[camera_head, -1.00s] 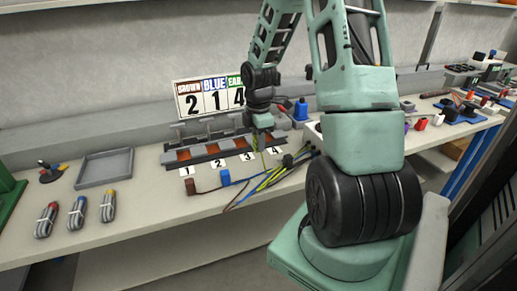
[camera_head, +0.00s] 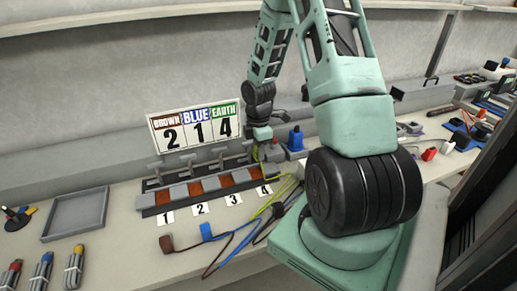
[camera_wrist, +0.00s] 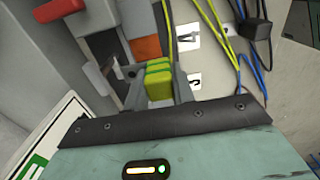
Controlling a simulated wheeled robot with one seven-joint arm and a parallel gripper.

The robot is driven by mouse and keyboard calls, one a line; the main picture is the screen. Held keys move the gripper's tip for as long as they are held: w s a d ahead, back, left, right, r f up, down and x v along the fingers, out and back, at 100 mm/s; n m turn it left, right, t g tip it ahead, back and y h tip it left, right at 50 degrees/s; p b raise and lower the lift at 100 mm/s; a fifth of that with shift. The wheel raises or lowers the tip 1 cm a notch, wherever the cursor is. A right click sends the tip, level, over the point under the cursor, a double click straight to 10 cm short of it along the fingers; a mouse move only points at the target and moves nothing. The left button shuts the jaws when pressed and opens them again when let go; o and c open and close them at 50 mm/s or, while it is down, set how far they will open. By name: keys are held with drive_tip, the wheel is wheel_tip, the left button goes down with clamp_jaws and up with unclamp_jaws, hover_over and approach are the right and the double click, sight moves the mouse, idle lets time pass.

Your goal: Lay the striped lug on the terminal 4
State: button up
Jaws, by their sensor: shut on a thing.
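The striped green-and-yellow lug (camera_wrist: 158,80) is between the two fingers of my gripper (camera_wrist: 160,88) in the wrist view, and they are shut on it. In the head view my gripper (camera_head: 262,145) is low at the right end of the terminal strip, by terminal 4. Its fingertips and the lug are hard to make out there. The label 4 (camera_head: 264,190) lies in front of that end; it also shows in the wrist view (camera_wrist: 187,37). The striped cable (camera_head: 268,206) runs from the gripper to the front. Whether the lug touches the terminal I cannot tell.
The terminal strip (camera_head: 162,198) has grey plates and orange parts between them. A sign (camera_head: 195,127) behind reads brown 2, blue 1, earth 4. Brown (camera_head: 166,243) and blue (camera_head: 206,231) lugs lie in front. A grey tray (camera_head: 76,214) stands left; a blue-topped object (camera_head: 295,139) is close right.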

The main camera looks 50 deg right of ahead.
drive_tip(key=shift+r, duration=0.1)
drive_tip(key=shift+f+b, duration=1.6)
drive_tip(key=shift+f, duration=1.4)
drive_tip(key=shift+p, duration=0.7)
drive_tip(key=shift+f+b, duration=0.9)
drive_tip(key=shift+f, duration=0.7)
drive_tip(key=o, duration=1)
drive_tip(key=shift+o, duration=0.2)
wheel_tip(320, 180, up, 17)
drive_tip(key=shift+r+p, duration=0.2)
drive_tip(key=shift+p, duration=0.1)
